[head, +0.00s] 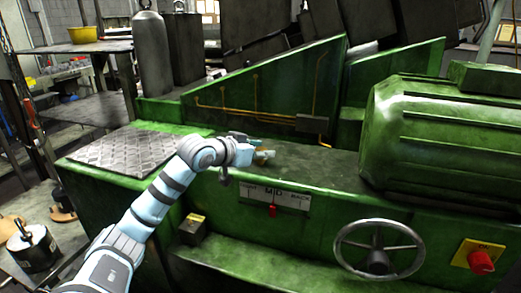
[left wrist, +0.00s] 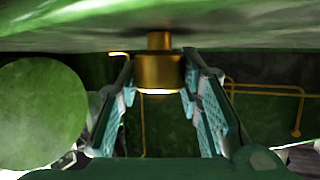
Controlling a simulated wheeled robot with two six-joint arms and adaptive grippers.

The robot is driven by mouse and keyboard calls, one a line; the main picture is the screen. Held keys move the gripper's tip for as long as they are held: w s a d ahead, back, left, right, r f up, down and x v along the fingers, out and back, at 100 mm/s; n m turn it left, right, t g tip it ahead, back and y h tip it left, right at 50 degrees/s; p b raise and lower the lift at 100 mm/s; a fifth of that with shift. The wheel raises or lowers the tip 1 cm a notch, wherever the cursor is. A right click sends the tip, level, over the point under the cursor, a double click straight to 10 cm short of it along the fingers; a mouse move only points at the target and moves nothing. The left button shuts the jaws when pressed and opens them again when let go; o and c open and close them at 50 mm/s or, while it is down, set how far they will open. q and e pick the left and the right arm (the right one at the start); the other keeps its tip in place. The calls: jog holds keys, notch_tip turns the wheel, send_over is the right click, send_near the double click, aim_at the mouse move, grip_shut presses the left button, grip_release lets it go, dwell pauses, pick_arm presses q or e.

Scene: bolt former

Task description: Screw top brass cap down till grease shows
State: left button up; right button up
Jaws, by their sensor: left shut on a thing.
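The brass cap (left wrist: 158,72) shows in the left wrist view, a short gold cylinder on a narrower stem that meets a green surface at the top of the picture. My left gripper (left wrist: 159,80) has one finger on each side of it, shut on it. In the head view my left gripper (head: 262,152) is low over the green machine's flat top, in front of the sloped panel. The cap is mostly hidden by the fingers there. I cannot make out any grease. My right gripper is in neither view.
A large ribbed green motor housing (head: 432,133) stands to the right. A sloped green panel (head: 265,95) with thin orange pipes rises behind the gripper. A handwheel (head: 378,250) and a red knob (head: 481,262) stick out in front. A checkered plate (head: 135,151) lies left.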

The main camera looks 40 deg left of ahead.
pick_arm(q)
jog(key=shift+a+r+m+h+p, duration=0.1)
jog(key=shift+r+m+h+p, duration=0.1)
jog(key=shift+m+h+p, duration=0.9)
jog(key=shift+m+g+h, duration=0.3)
jog(key=shift+h, duration=0.4)
jog(key=shift+m+g+h, duration=0.3)
jog(key=shift+m+h, duration=0.6)
jog(key=shift+h, duration=0.1)
jog(key=m+g+h, duration=0.1)
jog(key=m+h, duration=0.1)
jog(key=shift+f+m+g+h+b, duration=0.1)
jog(key=shift+m+g+h+b, duration=0.75)
jog(key=shift+m+g+h, duration=0.3)
jog(key=shift+m, duration=0.25)
jog(key=shift+f+g, duration=0.1)
jog(key=shift+g, duration=0.15)
jog(key=o, duration=1.2)
